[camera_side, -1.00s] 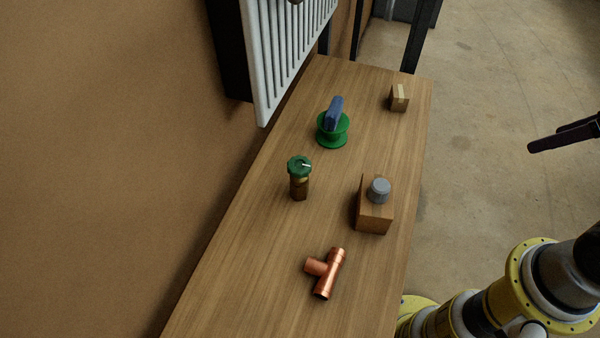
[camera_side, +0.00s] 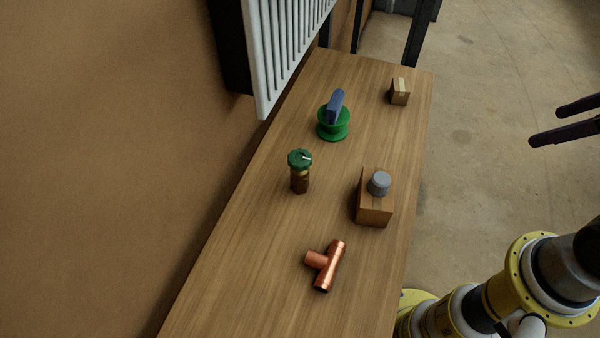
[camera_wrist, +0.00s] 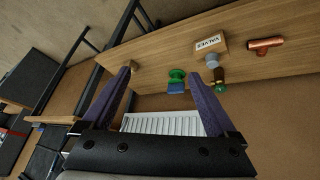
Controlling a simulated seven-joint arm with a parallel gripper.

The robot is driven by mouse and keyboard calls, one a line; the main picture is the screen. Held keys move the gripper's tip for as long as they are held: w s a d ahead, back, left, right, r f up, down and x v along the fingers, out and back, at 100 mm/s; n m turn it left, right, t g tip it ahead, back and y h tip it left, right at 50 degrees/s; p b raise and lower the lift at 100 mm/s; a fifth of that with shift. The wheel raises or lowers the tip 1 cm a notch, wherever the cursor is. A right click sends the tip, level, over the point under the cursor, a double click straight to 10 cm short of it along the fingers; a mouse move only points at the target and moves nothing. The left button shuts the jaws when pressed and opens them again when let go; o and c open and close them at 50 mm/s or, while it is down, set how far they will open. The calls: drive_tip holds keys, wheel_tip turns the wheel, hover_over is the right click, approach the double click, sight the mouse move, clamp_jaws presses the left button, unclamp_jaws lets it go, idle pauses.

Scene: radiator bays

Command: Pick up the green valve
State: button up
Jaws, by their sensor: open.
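The green valve (camera_side: 300,172) stands upright on the wooden bench, with a ribbed green cap on a brass-brown body. It also shows in the wrist view (camera_wrist: 220,87), right of my right finger's tip. My gripper (camera_side: 566,120) is open and empty at the right edge of the side view, over the floor side and well away from the valve. In the wrist view my gripper's two dark fingers (camera_wrist: 158,74) are spread wide with nothing held between them.
A green spool with a blue piece (camera_side: 333,121) stands behind the valve. A wooden block with a grey knob (camera_side: 374,207) stands right of it, a copper tee (camera_side: 325,266) in front. A small box (camera_side: 399,92) sits at the far right; a white radiator (camera_side: 285,50) hangs behind.

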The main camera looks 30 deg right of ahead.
drive_tip(key=w+a+r+n+y, duration=0.1)
drive_tip(key=w+a+r+n, duration=0.2)
drive_tip(key=w+r+n, duration=0.15)
drive_tip(key=n+g+y, duration=0.4)
drive_tip(key=n+g, duration=0.1)
drive_tip(key=n, duration=0.6)
hover_over(305, 154)
drive_tip(key=d, duration=0.7)
wheel_tip(305, 154, down, 9)
drive_tip(key=shift+n+g+h, duration=0.25)
drive_tip(key=shift+g+h, duration=0.15)
drive_tip(key=shift+g, duration=0.2)
drive_tip(key=x, duration=1.3)
drive_tip(key=shift+a+f, duration=0.1)
drive_tip(key=shift+a, duration=0.35)
drive_tip(key=shift+w+x, duration=0.2)
drive_tip(key=shift+x, duration=2.8)
drive_tip(key=shift+d, duration=0.1)
